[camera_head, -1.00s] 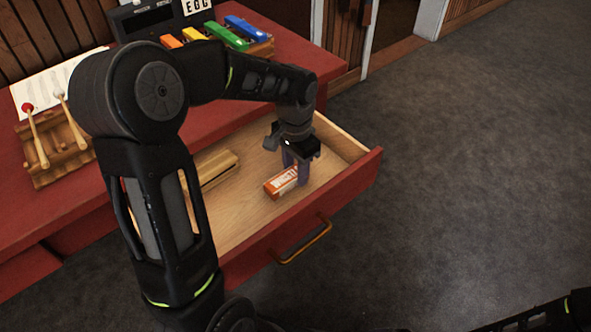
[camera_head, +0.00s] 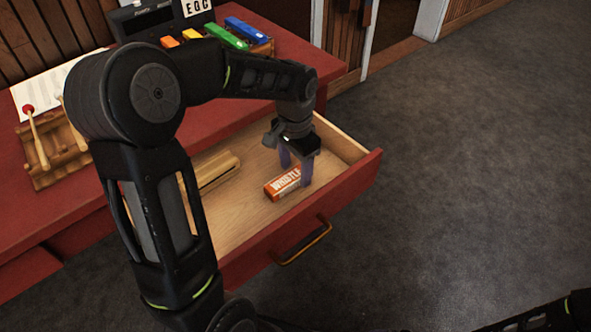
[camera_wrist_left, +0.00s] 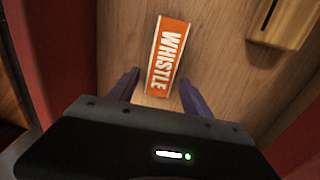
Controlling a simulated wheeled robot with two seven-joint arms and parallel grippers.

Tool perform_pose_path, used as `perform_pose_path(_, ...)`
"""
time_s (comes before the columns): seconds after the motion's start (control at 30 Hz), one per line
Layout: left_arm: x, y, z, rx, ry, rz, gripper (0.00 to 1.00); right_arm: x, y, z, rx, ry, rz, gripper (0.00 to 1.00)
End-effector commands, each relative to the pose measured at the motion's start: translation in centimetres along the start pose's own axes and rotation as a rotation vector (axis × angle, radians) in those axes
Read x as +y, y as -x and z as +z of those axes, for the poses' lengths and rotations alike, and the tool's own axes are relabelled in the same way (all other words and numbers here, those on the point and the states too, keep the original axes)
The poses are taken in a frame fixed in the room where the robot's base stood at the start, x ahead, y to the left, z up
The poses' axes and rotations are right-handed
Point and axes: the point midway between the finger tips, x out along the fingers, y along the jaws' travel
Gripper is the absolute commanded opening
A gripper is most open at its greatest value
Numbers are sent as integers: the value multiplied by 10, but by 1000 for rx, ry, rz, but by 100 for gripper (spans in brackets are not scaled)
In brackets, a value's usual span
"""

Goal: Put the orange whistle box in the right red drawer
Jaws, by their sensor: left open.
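The orange whistle box (camera_head: 283,184) lies on the wooden floor of the open red drawer (camera_head: 330,205). Its white and orange WHISTLE label faces up in the left wrist view (camera_wrist_left: 167,57). My left gripper (camera_head: 296,170) is inside the drawer, pointing down, with its fingers spread on either side of the box's near end. The wrist view shows a gap between each fingertip (camera_wrist_left: 158,82) and the box.
A wooden block (camera_head: 218,170) lies in the drawer, left of the box. On the red counter (camera_head: 215,110) stand colored chime bars (camera_head: 225,35), a mallet rack (camera_head: 58,150) and a dark device (camera_head: 150,20). The grey floor (camera_head: 460,150) at right is clear.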

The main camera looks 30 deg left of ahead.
Motion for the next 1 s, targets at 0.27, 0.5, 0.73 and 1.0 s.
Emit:
perform_pose_path(0.27,0,58,-1,5,0,-1,57,-5,13,0,0,1,0,91)
perform_pose_path(0.5,0,98,-1,3,0,-1,57,-7,19,0,0,1,0,91)
perform_pose_path(0.73,0,108,0,1,-1,0,57,-8,20,0,0,1,0,91)
perform_pose_path(1.0,0,107,0,1,0,0,57,-8,20,0,0,1,0,91)
